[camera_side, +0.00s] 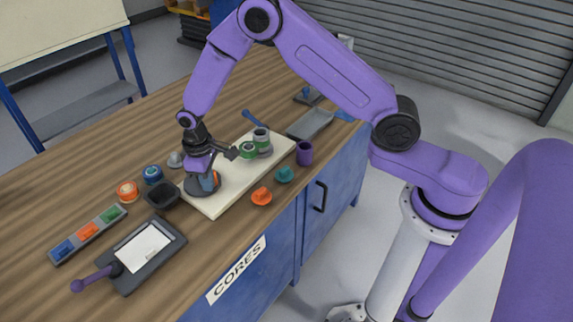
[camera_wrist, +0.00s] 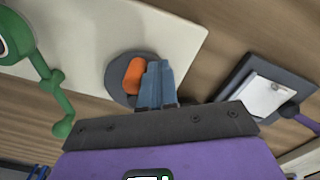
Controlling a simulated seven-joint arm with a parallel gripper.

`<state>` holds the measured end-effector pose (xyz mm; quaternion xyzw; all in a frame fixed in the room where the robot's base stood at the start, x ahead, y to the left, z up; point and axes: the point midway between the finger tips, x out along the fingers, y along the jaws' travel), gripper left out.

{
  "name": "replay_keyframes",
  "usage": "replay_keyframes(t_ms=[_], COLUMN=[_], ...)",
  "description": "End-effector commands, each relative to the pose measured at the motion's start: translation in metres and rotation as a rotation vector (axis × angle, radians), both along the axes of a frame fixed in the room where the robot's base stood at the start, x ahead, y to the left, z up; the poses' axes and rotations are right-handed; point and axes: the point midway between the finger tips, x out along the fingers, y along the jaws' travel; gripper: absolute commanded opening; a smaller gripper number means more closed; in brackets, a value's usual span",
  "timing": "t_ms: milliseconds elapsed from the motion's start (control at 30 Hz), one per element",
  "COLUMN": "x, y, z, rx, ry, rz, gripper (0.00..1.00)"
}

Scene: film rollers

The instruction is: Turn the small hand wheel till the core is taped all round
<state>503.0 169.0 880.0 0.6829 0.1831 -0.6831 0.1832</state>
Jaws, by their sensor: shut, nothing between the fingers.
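A dark grey round wheel (camera_side: 198,187) with an upright orange knob (camera_wrist: 133,75) sits at the near left end of the white board (camera_side: 225,202); I take it for the small hand wheel. My gripper (camera_wrist: 158,66) is shut and empty, fingers pointing down over the wheel (camera_wrist: 114,76). The fingertips are right beside the knob, not around it; I cannot tell whether they touch it. A green-topped roller (camera_side: 248,151) and a grey-green one (camera_side: 262,136) stand at the board's far end. Which is the core, and its tape, I cannot make out.
A black bowl (camera_side: 162,196), a blue roll (camera_side: 153,174) and a clipboard (camera_side: 143,248) lie left. A purple cup (camera_side: 304,153) and orange spool (camera_side: 261,196) stand along the front edge.

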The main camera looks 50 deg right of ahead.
Motion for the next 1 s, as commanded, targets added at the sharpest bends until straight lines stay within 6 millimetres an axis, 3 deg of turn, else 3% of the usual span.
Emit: replay_keyframes(t_ms=[1000], x=[-0.002], y=[-0.014], z=[0.0], rx=[0.0], ry=[0.0], rz=[-0.001], gripper=[0.0])
